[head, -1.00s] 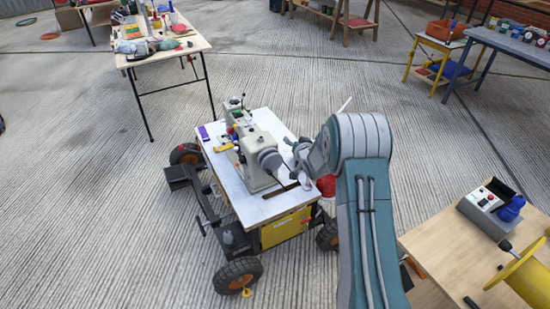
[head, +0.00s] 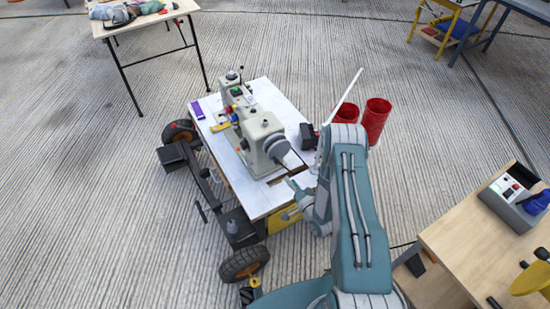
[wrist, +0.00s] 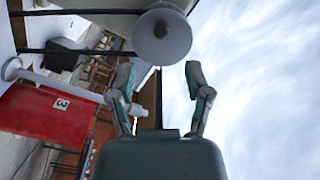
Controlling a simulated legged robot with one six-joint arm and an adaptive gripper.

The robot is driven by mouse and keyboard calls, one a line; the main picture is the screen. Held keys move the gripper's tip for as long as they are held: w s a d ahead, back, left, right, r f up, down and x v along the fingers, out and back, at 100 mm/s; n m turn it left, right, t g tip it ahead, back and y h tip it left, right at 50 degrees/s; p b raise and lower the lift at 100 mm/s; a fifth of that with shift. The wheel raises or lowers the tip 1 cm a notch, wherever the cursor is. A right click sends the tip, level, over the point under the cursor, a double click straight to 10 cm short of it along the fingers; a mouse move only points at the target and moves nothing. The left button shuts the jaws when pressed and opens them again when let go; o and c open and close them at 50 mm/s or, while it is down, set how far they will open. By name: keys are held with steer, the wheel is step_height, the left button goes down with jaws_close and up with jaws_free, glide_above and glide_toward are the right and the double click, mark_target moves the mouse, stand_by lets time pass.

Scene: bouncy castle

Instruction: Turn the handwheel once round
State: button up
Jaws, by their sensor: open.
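The handwheel (head: 277,148) is a grey round disc on the near end of a pale sewing machine (head: 258,127). The machine stands on a white-topped wheeled cart (head: 280,97). In the wrist view the handwheel (wrist: 162,36) faces me at the top centre, with a small hub in its middle. My gripper (wrist: 160,76) is open and empty, its two fingers spread below the wheel in that view and apart from it. In the head view my gripper (head: 296,186) is near the cart's front right edge, below and right of the wheel.
Two red bins (head: 375,120) stand right of the cart, with a long white rod (head: 342,96) by them. A dark block (head: 307,136) sits at the cart's right edge. A wooden bench (head: 475,245) is at the lower right. Open floor lies left of the cart.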

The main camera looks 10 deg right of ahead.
mark_target(278, 164)
steer(key=x, duration=1)
steer(key=shift+w, duration=0.1)
jaws_close()
